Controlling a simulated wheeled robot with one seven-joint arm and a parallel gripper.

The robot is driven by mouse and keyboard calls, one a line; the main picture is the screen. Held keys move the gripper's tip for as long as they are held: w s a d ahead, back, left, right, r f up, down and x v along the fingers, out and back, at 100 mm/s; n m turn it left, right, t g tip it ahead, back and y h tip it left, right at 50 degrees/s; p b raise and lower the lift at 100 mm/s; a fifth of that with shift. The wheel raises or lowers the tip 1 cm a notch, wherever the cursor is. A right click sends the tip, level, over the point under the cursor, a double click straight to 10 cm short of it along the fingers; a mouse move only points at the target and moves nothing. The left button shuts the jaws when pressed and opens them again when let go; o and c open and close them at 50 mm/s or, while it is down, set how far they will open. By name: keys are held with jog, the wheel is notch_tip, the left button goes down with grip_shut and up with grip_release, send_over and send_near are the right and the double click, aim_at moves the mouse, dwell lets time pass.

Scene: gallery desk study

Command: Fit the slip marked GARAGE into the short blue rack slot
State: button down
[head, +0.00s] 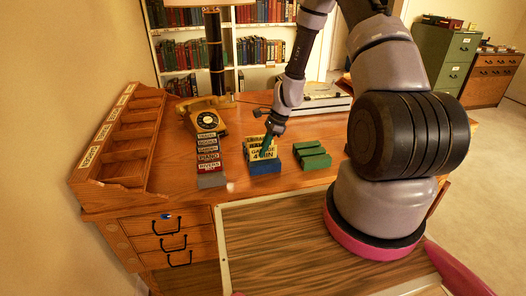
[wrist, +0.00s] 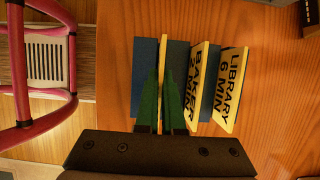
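The blue rack (head: 265,167) stands on the desk with several yellow slips in it. The slip marked GARAGE 4 MIN (head: 262,154) faces the front there, at the blue rack. My gripper (head: 270,132) is right over the rack, pointing down. In the wrist view the two green fingers (wrist: 161,80) are close together around a thin yellow slip edge (wrist: 161,46), seen edge-on; its face is hidden. The blue rack (wrist: 144,60) lies under it. The slips marked BAKER 2 MIN (wrist: 196,80) and LIBRARY 6 MIN (wrist: 231,85) lean to the right of the fingers.
A grey rack (head: 211,181) with several white and red slips stands left of the blue rack. An empty-looking green rack (head: 313,159) stands to its right. A yellow telephone (head: 206,118) and a typewriter-like machine (head: 318,99) are behind. A wooden pigeonhole unit (head: 125,160) edges the desk at left.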

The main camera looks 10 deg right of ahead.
jog(key=shift+f, duration=0.25)
jog(key=shift+f, duration=0.15)
jog(key=c, duration=1)
grip_release()
jog(key=shift+c, duration=0.2)
